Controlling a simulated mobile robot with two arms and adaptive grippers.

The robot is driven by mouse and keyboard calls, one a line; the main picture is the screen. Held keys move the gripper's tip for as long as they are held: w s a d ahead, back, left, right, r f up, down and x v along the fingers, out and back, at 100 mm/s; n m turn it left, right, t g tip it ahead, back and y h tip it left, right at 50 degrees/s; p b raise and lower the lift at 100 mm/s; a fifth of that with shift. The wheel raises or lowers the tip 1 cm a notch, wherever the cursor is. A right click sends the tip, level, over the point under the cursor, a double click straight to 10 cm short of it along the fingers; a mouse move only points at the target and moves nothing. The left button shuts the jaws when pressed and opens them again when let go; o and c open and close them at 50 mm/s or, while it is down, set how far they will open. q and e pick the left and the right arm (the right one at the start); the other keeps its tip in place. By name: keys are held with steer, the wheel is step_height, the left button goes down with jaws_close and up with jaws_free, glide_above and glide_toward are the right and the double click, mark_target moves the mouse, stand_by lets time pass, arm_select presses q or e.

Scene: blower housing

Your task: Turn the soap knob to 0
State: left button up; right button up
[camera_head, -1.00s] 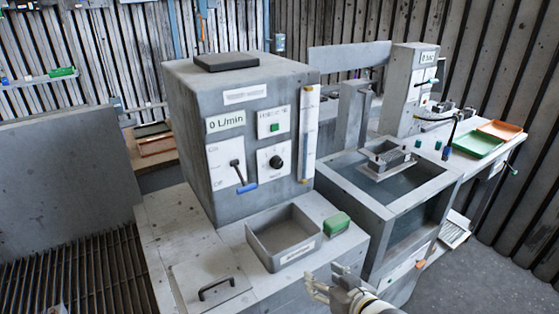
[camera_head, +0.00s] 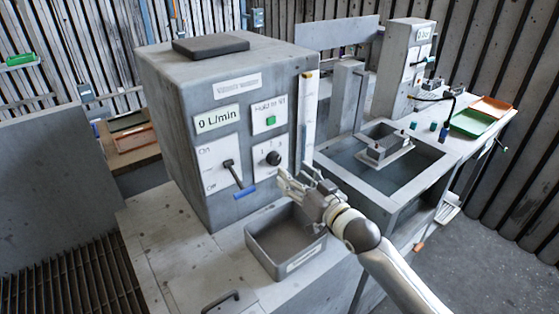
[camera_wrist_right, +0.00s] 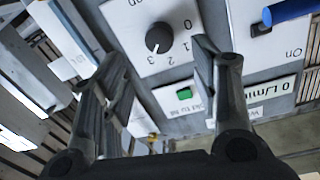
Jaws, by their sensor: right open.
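The soap knob (camera_head: 273,158) is a round black knob on a white plate on the front of the grey machine box (camera_head: 165,130). In the right wrist view the knob (camera_wrist_right: 159,38) shows upside down, with numbers 0 to 3 printed around it. Its white pointer mark lies on the lower side, toward the 2 and 3; I cannot tell the exact setting. My right gripper (camera_head: 298,182) is open and empty, in front of the panel, just below and right of the knob. In the wrist view its two fingers (camera_wrist_right: 160,75) stand apart, with the knob beyond the gap, not touched. My left gripper is not in view.
A lever with a blue handle (camera_head: 245,192) sticks out left of the knob. A green button (camera_head: 271,121) is above it, and a tall white gauge strip (camera_head: 308,120) to the right. A grey bin (camera_head: 262,243) stands below my right gripper.

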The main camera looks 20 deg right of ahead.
mark_target(276, 161)
steer(key=x, duration=0.3)
steer(key=shift+w+a+f, duration=0.1)
steer(key=shift+w+a, duration=0.1)
steer(key=shift+w, duration=0.15)
steer(key=p+x, duration=0.1)
steer(key=x, duration=0.2)
steer(key=shift+w+f, duration=0.15)
steer(key=shift+w, duration=0.2)
steer(key=shift+s, duration=0.1)
steer(key=shift+c, duration=1.7)
steer(key=c, duration=0.7)
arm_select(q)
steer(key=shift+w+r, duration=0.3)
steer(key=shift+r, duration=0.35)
